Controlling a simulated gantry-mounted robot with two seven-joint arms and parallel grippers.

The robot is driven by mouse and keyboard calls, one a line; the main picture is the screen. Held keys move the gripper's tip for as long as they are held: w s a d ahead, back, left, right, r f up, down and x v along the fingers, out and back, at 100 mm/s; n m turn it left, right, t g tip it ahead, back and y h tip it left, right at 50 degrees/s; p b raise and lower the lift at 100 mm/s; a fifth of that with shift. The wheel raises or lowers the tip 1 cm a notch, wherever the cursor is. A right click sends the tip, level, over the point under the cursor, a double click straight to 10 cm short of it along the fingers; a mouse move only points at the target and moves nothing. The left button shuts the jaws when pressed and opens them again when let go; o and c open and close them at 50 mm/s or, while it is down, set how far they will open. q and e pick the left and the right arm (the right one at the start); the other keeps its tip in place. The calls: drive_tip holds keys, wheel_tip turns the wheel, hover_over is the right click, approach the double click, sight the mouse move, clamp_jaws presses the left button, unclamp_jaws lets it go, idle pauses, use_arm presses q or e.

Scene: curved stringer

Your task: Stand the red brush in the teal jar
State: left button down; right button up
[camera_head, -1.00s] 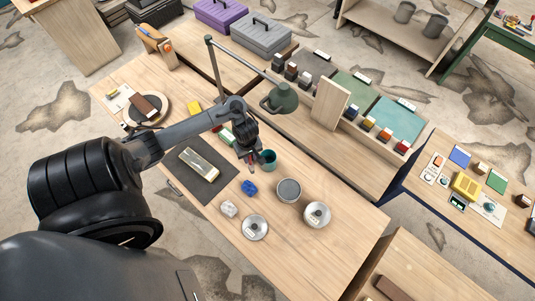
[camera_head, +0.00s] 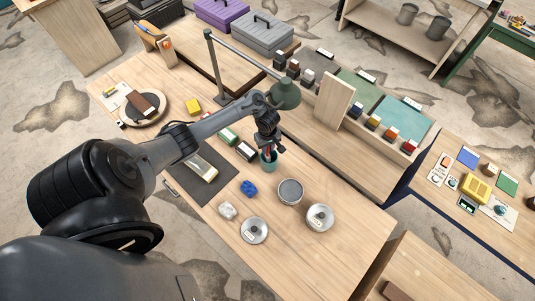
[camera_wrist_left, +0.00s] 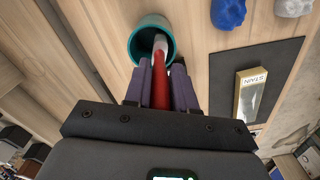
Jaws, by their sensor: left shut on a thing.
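The teal jar (camera_head: 269,165) stands on the wooden workbench, with my left gripper (camera_head: 268,147) directly above its mouth. In the left wrist view the jar's open mouth (camera_wrist_left: 136,30) faces the camera, just past the fingertips. My left gripper (camera_wrist_left: 160,75) is shut on the red brush (camera_wrist_left: 160,90). The brush's pale end (camera_wrist_left: 160,45) reaches into the mouth of the jar in that view. Whether it touches the jar's bottom is hidden. In the head view only a little red of the brush shows between the fingers. My right gripper is not in view.
A blue lump (camera_head: 249,188), a white lump (camera_head: 227,210) and round tins (camera_head: 290,191) stand in front of the jar. A stain box (camera_head: 203,170) lies on a dark mat (camera_head: 188,187) to the left.

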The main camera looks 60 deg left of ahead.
sight(268, 152)
use_arm(q)
drive_tip(key=shift+f+b, duration=0.8)
drive_tip(key=shift+f, duration=1.5)
drive_tip(key=c, duration=0.9)
unclamp_jaws()
drive_tip(key=shift+c, duration=0.2)
drive_tip(key=shift+r, duration=0.15)
